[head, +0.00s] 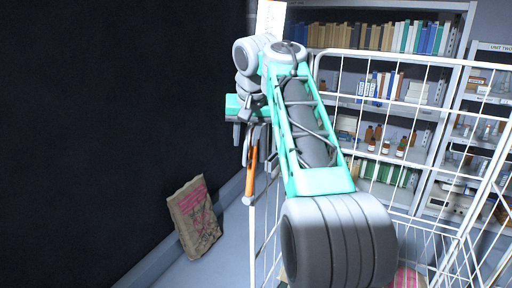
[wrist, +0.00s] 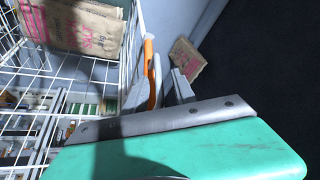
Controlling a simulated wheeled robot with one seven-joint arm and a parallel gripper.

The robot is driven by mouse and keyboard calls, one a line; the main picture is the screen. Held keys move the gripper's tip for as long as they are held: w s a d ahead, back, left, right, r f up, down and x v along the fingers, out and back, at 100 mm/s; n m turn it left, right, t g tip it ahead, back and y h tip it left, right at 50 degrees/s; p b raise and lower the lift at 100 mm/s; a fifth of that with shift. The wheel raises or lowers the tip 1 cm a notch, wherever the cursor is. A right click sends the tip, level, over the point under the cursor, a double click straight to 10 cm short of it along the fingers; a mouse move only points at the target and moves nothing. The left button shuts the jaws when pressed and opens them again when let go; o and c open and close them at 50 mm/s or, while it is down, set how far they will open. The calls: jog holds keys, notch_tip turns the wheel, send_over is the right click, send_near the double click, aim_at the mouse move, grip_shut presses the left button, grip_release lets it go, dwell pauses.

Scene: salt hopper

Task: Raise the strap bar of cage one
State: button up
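The strap bar (head: 251,176) is an orange rod that stands steeply at the near left edge of the white wire cage (head: 384,58), with a grey end at its bottom. In the wrist view the orange bar (wrist: 150,72) runs beside the cage's wire side (wrist: 131,45). My gripper (head: 245,143) is at the bar's upper part. In the wrist view its grey fingers (wrist: 160,88) stand apart, with the bar between them, nearer the left finger. I cannot tell whether a finger touches the bar. My arm hides part of the cage, and no cage number is readable.
A brown paper sack (head: 195,217) leans against the dark wall at the left. Another sack (wrist: 88,28) is inside the cage. Shelves (head: 395,100) with books and bottles stand behind the cage. Clear floor (head: 213,262) shows between the wall and the cage.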

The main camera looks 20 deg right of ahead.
jog(key=s+a, duration=0.2)
jog(key=s, duration=1)
jog(key=shift+r+b, duration=0.15)
jog(key=shift+b, duration=0.2)
